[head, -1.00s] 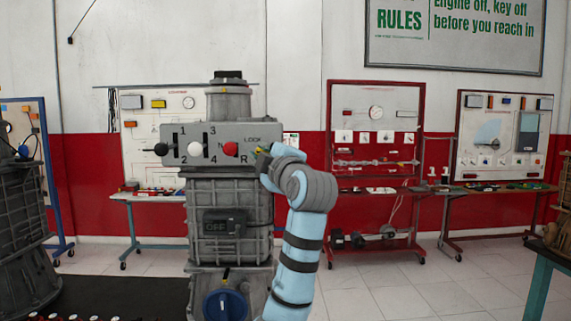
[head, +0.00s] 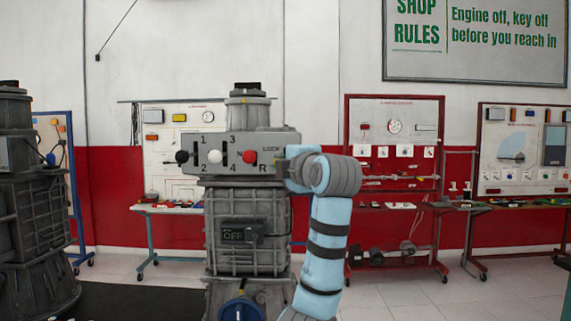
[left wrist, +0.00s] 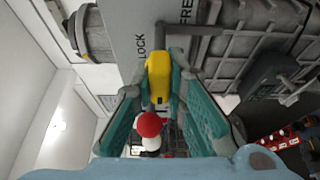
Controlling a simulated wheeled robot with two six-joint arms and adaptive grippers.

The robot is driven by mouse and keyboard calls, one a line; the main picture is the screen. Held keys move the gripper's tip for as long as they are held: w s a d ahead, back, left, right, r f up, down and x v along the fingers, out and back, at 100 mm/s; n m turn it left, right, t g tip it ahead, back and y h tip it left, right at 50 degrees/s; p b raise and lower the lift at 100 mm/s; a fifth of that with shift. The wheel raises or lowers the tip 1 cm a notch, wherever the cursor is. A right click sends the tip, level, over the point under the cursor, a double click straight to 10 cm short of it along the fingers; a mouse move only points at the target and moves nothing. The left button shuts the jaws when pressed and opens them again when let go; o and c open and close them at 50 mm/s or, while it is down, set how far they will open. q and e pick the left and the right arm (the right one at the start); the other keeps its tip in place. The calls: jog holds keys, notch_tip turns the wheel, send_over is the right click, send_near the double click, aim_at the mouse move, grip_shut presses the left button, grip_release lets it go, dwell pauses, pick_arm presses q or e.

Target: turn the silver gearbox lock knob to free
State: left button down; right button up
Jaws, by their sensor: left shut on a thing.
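The grey gearbox (head: 247,205) stands in the middle of the head view, with a shift panel (head: 222,168) on top marked 1 to 4, R and LOCK. Its lock knob is hidden there behind my left gripper (head: 292,170), at the panel's right end. In the left wrist view, the yellow lock knob (left wrist: 158,75) sits between the teal fingers of the left gripper (left wrist: 165,85), which are shut on it. The LOCK mark (left wrist: 141,47) is left of the knob and the FREE mark (left wrist: 187,10) is above right. My right gripper is not in view.
Black, white and red shift knobs (head: 249,157) stick out of the panel, left of my gripper. A box reading OFF (head: 233,235) and a blue round part (head: 241,309) are below. A dark machine (head: 30,200) stands at the left. Trainer boards line the back wall.

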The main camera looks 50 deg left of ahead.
pick_arm(q)
jog(key=shift+f, duration=0.15)
jog(key=c, duration=1.6)
grip_release()
jog(key=shift+s, duration=0.15)
jog(key=v, duration=1.2)
